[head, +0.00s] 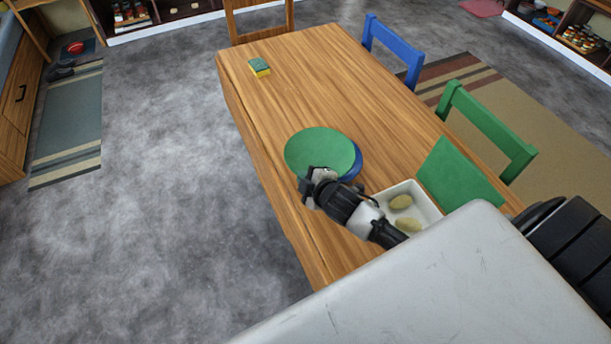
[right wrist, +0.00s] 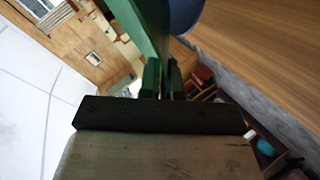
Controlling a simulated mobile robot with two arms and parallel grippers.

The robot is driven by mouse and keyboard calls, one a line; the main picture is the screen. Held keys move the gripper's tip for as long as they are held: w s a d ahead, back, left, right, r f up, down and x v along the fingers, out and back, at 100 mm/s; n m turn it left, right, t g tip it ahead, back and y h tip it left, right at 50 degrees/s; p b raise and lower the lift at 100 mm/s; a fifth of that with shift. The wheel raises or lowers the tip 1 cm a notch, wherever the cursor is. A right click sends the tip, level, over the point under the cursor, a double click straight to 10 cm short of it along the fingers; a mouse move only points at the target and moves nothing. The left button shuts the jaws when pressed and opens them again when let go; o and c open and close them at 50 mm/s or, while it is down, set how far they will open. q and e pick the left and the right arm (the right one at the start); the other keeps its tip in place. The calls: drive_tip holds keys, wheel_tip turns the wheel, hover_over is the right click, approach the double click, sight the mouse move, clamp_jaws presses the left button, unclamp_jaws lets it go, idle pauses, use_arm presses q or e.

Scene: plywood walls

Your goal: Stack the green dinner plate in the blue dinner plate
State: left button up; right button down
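The green dinner plate (head: 318,150) is over the blue dinner plate (head: 356,166) in the head view. It covers most of the blue plate, leaving only a blue strip at the right and lower right. My right gripper (head: 308,184) is at the green plate's near rim. In the right wrist view, the fingers (right wrist: 162,82) are shut on the rim of the green plate (right wrist: 150,28); the blue plate (right wrist: 184,14) shows just beside it. I cannot tell whether the plates touch. My left gripper is not in view.
A white tray (head: 428,205) with two potato-like things stands right of my right gripper on the wooden table (head: 330,75). A green flat thing (head: 450,178) is at the right edge. The table's middle is clear.

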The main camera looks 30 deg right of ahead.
drive_tip(key=c, duration=1.7)
unclamp_jaws()
drive_tip(key=shift+f, duration=0.25)
drive_tip(key=shift+c, duration=0.2)
drive_tip(key=o, duration=0.4)
drive_tip(key=shift+r, duration=0.1)
drive_tip(key=shift+r, duration=0.25)
drive_tip(key=v, duration=1.2)
drive_tip(key=shift+r, duration=0.3)
